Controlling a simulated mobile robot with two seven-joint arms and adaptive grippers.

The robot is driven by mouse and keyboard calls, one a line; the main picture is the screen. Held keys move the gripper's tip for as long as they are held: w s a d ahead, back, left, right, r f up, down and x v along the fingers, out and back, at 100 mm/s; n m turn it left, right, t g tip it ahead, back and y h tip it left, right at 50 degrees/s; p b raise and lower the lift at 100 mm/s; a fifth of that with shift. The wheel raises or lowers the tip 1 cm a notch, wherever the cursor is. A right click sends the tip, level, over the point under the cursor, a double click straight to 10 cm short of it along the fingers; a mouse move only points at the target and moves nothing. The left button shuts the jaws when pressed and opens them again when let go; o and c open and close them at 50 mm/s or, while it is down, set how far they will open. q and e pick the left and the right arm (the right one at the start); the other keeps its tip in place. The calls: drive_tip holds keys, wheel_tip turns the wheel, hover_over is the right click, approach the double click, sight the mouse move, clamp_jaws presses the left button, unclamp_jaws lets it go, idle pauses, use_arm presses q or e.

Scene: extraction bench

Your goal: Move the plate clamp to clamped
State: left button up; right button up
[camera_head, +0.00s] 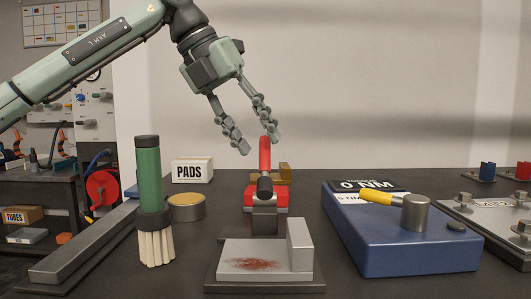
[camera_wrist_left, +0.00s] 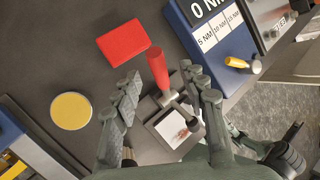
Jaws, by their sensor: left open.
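The plate clamp has a red handle (camera_head: 264,154) that stands nearly upright above its dark metal body (camera_head: 265,220). The red handle also shows in the left wrist view (camera_wrist_left: 157,66), between the two fingers. A metal plate (camera_head: 235,250) with a reddish-brown stain lies in front of the clamp, beside a raised block on a dark base. My left gripper (camera_head: 260,144) is open, pointing down, with its fingertips around the height of the handle's top. The fingers are apart; I cannot tell whether either touches the handle.
A green-handled brush (camera_head: 149,173) and a yellow-topped tin (camera_head: 186,207) stand left of the clamp. A red block (camera_wrist_left: 123,43) lies behind it. A blue torque unit (camera_head: 415,255) with a yellow-handled tool is at right. A PADS box (camera_head: 192,171) stands at the back.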

sight(261, 145)
use_arm(q)
drive_tip(key=shift+x, duration=2.2)
drive_tip(key=shift+w, duration=0.1)
clamp_jaws()
